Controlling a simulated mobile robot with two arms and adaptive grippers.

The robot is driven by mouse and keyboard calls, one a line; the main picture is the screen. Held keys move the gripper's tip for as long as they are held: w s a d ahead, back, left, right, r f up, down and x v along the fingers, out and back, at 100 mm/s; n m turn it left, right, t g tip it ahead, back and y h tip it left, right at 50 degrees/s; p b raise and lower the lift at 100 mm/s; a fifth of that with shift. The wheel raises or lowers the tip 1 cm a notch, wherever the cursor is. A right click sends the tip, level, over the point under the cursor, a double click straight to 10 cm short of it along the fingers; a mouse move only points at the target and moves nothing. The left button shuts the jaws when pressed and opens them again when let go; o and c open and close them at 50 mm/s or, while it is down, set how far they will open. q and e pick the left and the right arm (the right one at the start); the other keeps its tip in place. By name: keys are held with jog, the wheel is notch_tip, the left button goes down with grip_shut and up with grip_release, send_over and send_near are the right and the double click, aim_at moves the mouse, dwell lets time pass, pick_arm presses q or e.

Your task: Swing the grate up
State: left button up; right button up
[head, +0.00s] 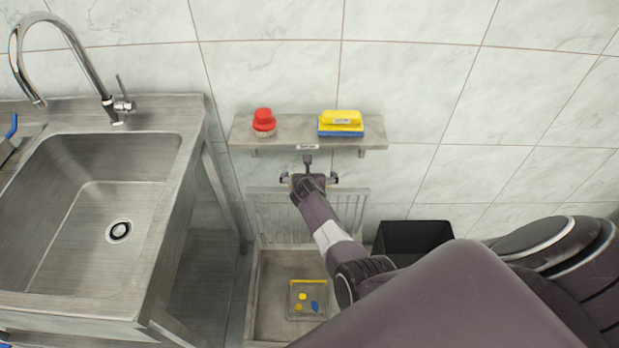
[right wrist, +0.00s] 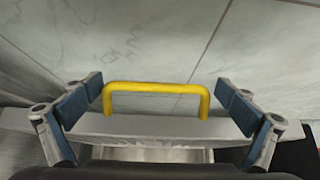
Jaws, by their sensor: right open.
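The grate (head: 285,222) is a grey slatted panel at the back of a floor basin (head: 262,300), standing up near the wall in the head view. A yellow handle (right wrist: 155,87) on a grey metal bar (right wrist: 130,126) shows in the right wrist view; the head view hides it behind my right gripper. My right gripper (head: 308,178) is open at the grate's top edge, below the shelf. Its two blue-padded fingers (right wrist: 162,95) stand on either side of the handle, with gaps at both ends. My left gripper is not in view.
A wall shelf (head: 290,128) just above the gripper bears a red-topped brush (head: 263,122) and a yellow-and-blue sponge (head: 341,123). A sink (head: 195,200) stands left; a black bin (head: 413,237) stands right. A small tray (head: 296,314) with yellow and blue pieces lies in the basin.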

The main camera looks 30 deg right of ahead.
jog(key=shift+v, duration=3.5)
jog(key=shift+s, duration=0.1)
jog(key=s+a+f+n+y, duration=0.2)
jog(key=s+a+f+n, duration=0.4)
jog(key=s+f+n, duration=0.7)
jog(key=s+a+f+n+y, duration=0.3)
jog(key=s+a+f+n, duration=0.5)
jog(key=n, duration=0.9)
jog(key=s+d+f+n+g, duration=0.1)
jog(key=s+f+n, duration=0.3)
jog(key=s, duration=0.6)
jog(key=s+d+f+n+g, duration=0.1)
jog(key=s+f+n+g, duration=0.3)
jog(key=s, duration=0.7)
jog(key=s+d+f+n+g, duration=0.1)
jog(key=s+f+n+g, duration=0.1)
jog(key=s+f+n, duration=0.4)
jog(key=s+n, duration=0.1)
jog(key=s, duration=0.4)
jog(key=shift+s+g, duration=0.15)
jog(key=shift+g, duration=0.15)
